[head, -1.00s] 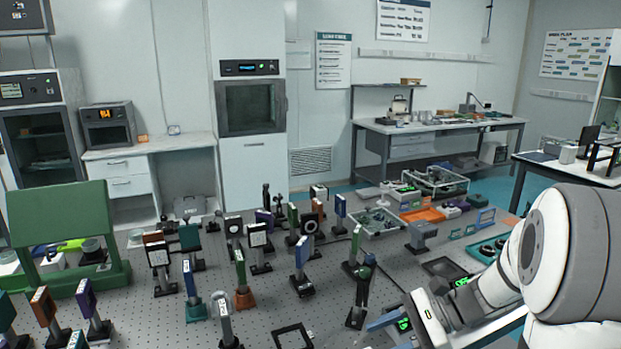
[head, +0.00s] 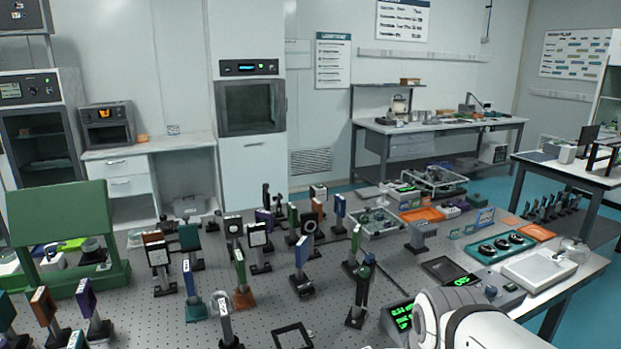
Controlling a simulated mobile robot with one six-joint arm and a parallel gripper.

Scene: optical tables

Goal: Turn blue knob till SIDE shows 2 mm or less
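A dark post mount (head: 358,300) stands on the perforated optical table, right of centre. It has a small dark blue part (head: 369,259) at its top; I cannot tell whether this is the blue knob. A dark readout (head: 403,317) with green characters sits at the table's near right, partly hidden by my arm. A second green display (head: 467,281) is on a grey box behind my arm. The characters are too small to read surely, and I cannot make out a SIDE label. My white arm fills the bottom right; my gripper does not show.
Several upright optic mounts (head: 240,278) crowd the middle and left of the table. A black square frame (head: 293,338) lies near the front. A green stand (head: 62,232) is at left. A white flat device (head: 539,269) and a tray with black rings (head: 501,245) are at right.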

